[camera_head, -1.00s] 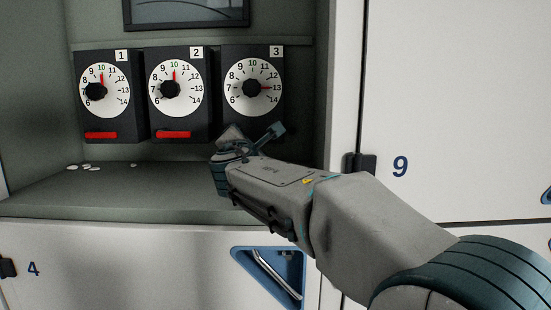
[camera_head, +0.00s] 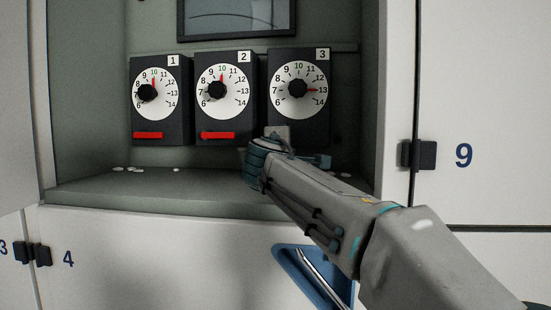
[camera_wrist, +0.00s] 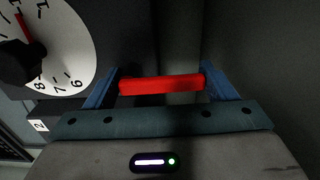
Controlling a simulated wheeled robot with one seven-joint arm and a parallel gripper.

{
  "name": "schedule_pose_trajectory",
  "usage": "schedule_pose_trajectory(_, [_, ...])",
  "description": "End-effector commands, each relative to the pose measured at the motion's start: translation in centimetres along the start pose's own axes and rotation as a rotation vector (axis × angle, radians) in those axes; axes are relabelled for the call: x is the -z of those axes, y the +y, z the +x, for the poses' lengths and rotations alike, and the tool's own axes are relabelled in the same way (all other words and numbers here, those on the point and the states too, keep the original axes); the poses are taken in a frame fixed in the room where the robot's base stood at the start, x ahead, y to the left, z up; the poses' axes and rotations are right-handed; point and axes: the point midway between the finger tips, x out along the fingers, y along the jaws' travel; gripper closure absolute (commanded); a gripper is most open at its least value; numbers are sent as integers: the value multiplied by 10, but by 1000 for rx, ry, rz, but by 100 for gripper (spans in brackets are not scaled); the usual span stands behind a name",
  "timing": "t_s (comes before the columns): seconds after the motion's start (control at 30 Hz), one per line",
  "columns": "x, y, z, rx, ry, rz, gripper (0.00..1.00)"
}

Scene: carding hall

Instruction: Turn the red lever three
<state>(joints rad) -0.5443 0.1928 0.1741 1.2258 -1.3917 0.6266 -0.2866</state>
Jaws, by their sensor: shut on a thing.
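Box three (camera_head: 318,125) is a dark case with a white dial (camera_head: 299,110), and its red needle points at 13. My gripper (camera_head: 278,135) is at the lower part of this box and hides its lever in the head view. In the wrist view, the red lever three (camera_wrist: 160,86) spans the gap between my two blue fingers, and my gripper is shut on it. Part of the dial, with a black knob (camera_wrist: 18,62), shows at the left there. Boxes one (camera_head: 137,117) and two (camera_head: 203,122) have red levers lying horizontal, with needles near 10.
The boxes sit in a grey recess above a shelf (camera_head: 140,188) with several small white pieces (camera_head: 133,169). A dark framed panel (camera_head: 236,18) is above. White doors flank the recess; door 9 (camera_head: 480,100) is at the right, with a black latch (camera_head: 420,154).

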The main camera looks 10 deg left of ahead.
Motion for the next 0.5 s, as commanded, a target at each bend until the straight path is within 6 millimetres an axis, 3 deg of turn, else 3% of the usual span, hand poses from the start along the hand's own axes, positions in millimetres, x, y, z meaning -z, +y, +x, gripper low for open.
schedule_pose_trajectory(0.03, [-1,-9,3,13,-5,10,63])
schedule_pose_trajectory(0.5, [-8,-9,6,16,-18,42,63])
